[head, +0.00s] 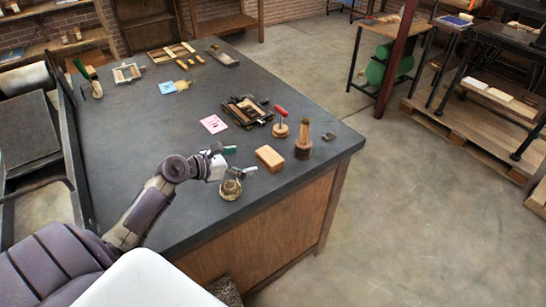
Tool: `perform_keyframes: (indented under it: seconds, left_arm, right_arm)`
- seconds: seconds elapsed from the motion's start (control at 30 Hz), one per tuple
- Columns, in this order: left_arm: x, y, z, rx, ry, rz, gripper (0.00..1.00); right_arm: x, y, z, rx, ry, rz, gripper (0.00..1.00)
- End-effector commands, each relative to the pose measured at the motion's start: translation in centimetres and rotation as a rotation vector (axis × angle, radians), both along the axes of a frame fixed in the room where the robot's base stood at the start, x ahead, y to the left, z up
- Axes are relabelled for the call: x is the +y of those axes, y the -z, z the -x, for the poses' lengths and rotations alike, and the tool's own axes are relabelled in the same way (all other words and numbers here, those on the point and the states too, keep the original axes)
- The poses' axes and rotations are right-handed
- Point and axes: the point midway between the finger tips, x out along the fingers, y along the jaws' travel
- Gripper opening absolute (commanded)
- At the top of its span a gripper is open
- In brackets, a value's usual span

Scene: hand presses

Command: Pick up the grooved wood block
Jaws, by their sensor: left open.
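A tan, box-shaped wood block (270,158) lies on the dark worktop near its front right corner. It is the likely grooved wood block, but any groove is too small to make out. My left gripper (241,160) is open and empty just left of the block. My right gripper is not in view.
A small brass-coloured round pot (230,189) stands close below my left gripper. A pink note (214,124) and a wooden frame tool (247,111) lie farther back. The worktop's left middle is clear.

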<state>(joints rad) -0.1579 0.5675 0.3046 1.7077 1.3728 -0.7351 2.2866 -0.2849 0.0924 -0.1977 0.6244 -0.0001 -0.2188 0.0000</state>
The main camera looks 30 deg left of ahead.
Motion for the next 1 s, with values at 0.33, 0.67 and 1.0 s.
perform_keyframes:
  seconds: [0.33,0.67,1.0]
  left_arm:
    - [-1.6,1.8,-4.3,-0.001,0.002,-0.001,1.0]
    - [-3.0,3.0,-8.0,0.0,0.001,0.0,1.0]
    - [-3.4,3.6,-9.0,0.001,0.001,-0.002,1.0]
  right_arm:
    - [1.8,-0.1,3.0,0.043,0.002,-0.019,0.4]
    - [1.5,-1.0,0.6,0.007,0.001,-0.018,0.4]
    - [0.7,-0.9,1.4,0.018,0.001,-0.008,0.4]
